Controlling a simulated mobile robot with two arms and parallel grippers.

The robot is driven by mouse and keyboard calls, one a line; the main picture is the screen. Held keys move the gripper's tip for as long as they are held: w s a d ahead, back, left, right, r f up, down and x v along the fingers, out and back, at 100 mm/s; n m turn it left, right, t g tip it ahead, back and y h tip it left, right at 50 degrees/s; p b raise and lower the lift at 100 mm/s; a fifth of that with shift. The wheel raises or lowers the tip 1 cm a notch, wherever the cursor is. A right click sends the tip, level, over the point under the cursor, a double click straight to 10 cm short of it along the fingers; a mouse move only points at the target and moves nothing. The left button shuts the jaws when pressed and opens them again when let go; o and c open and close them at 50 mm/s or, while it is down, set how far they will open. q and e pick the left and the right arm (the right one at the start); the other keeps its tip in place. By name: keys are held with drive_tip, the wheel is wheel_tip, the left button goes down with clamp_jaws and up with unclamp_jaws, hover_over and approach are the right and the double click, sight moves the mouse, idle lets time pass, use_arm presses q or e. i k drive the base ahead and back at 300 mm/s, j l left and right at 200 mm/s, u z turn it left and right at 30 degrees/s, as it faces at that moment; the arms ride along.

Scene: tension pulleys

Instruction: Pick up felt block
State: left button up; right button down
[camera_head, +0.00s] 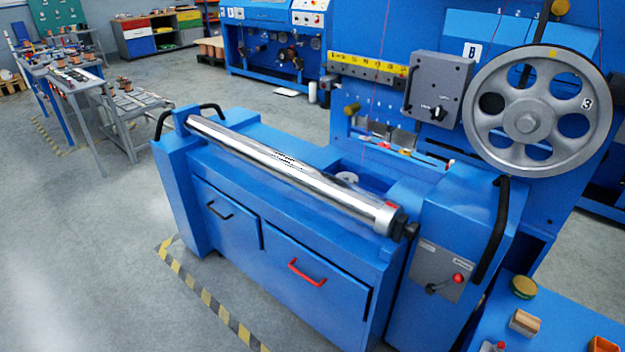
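A small block (524,323) with a pale tan top and an orange-brown side lies on the blue side table (570,325) at the lower right. It looks most like the felt block, but I cannot tell its material for sure. A round tin (523,287) with a green top and gold rim sits just behind it. Neither of my grippers is in view, and nothing touches the block.
A blue machine with a shiny steel roller (290,170) fills the middle. Its control panel (440,272) and a black handle (492,232) stand left of the side table. A large grey pulley wheel (540,110) is above. An orange item (603,344) is cut by the bottom edge.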

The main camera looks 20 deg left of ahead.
sight(525, 323)
drive_tip(key=l+u, duration=0.15)
drive_tip(key=l, duration=0.6)
drive_tip(key=l+u, duration=0.15)
drive_tip(key=l, duration=0.6)
drive_tip(key=k+l+u, duration=0.15)
drive_tip(key=l, duration=0.6)
